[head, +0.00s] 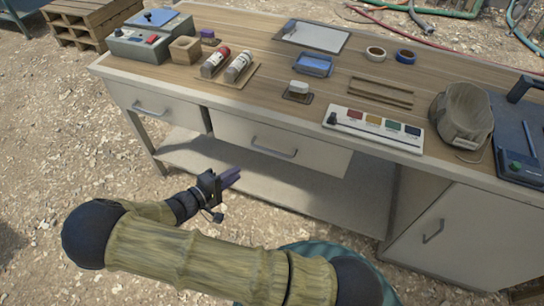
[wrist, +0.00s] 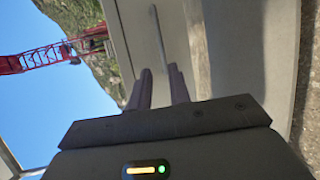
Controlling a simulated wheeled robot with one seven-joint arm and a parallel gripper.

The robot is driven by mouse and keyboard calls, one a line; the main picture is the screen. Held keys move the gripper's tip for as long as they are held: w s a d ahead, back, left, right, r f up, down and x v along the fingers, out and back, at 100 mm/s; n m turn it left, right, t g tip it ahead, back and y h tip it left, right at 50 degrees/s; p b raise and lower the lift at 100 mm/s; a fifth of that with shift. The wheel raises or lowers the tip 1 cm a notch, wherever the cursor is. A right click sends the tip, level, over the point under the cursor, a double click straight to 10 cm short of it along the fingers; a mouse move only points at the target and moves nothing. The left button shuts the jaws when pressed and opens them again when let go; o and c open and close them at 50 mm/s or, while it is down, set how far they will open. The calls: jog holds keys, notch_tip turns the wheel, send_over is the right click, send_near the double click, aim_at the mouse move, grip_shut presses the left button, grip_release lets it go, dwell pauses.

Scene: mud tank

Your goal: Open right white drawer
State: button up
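The right white drawer (head: 315,158) is in the front of the workbench, with a metal bar handle (head: 273,148) on its face. I cannot tell for sure whether it stands slightly out. In the head view my gripper (head: 234,177) is in front of the bench, lower and to the left of this handle, apart from it. In the wrist view my gripper (wrist: 160,76) has its two fingers apart with nothing between them. A bar handle (wrist: 157,38) on a pale drawer front (wrist: 178,45) lies ahead of the fingertips.
A left white drawer (head: 160,101) with its own handle is beside it, and a cabinet door (head: 465,235) is at the right. A lower shelf (head: 250,180) runs beneath the drawers. Gravel ground lies in front.

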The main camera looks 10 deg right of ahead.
aim_at(272, 151)
dwell(0.3)
jog(key=x, duration=1.7)
jog(key=shift+w+d, duration=0.1)
jog(key=shift+d, duration=0.1)
jog(key=shift+c, duration=0.2)
grip_shut()
